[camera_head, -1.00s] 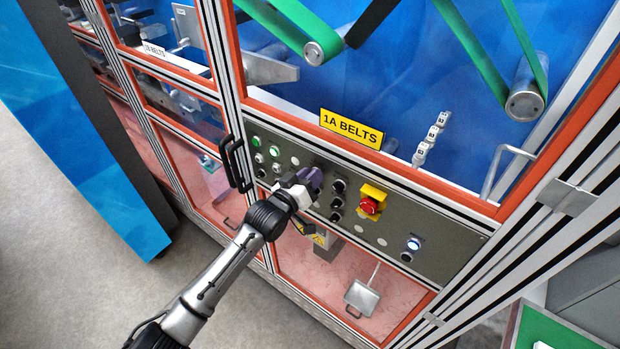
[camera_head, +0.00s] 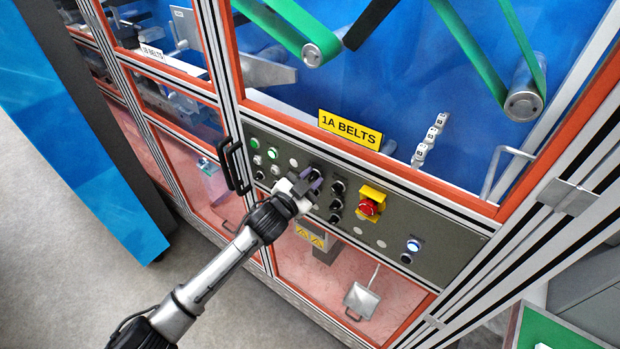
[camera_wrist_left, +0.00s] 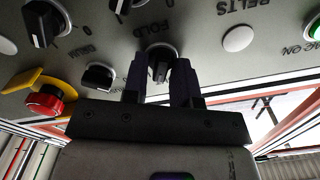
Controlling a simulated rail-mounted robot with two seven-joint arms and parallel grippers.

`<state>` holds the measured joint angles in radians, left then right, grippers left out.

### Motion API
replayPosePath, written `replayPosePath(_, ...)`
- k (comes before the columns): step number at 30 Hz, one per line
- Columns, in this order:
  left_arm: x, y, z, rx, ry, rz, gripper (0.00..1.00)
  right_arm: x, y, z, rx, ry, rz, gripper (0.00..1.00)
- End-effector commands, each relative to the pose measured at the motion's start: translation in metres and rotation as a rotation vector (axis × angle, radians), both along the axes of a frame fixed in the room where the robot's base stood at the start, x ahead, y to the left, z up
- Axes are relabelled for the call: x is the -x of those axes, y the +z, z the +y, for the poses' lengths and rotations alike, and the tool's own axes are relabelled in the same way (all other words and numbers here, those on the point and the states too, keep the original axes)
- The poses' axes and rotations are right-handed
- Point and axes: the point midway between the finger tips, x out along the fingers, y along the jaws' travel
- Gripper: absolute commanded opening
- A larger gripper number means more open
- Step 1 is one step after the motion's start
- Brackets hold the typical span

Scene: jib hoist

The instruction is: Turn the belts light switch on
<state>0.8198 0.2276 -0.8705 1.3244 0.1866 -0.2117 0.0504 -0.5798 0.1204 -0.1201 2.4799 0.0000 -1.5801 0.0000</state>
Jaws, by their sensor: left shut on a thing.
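The grey control panel (camera_head: 445,236) sits under the yellow "1A BELTS" sign (camera_head: 350,128). My left gripper (camera_head: 314,182) is at the panel's middle-left, among its black rotary switches. In the left wrist view the gripper (camera_wrist_left: 160,78) is shut on a black rotary switch (camera_wrist_left: 160,50), one dark finger on each side. The lettering appears upside down there. "FOLD" is printed just above this switch in the picture, and "BELTS" is above a white round button (camera_wrist_left: 238,39) to its right. The fingers hide part of the held switch, so its setting is unclear. My right gripper is not in view.
A red emergency stop (camera_head: 369,207) on a yellow base is right of the gripper. More black switches (camera_head: 337,204) are close beside it. Green lamps (camera_head: 273,154) and a black door handle (camera_head: 233,165) lie left. A lit switch (camera_head: 413,244) is further right.

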Motion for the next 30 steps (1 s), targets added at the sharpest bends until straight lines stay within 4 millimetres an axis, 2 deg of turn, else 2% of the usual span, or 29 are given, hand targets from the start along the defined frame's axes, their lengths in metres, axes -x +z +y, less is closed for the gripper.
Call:
replayPosePath(13, 0.0006, -0.0006, -0.0008, -0.206, 0.0, -0.152, 0.02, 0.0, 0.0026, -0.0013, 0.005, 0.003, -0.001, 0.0)
replayPosePath(30, 0.0007, -0.0011, -0.0009, -0.254, 0.0, -0.188, 0.02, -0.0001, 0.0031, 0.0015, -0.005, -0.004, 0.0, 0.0)
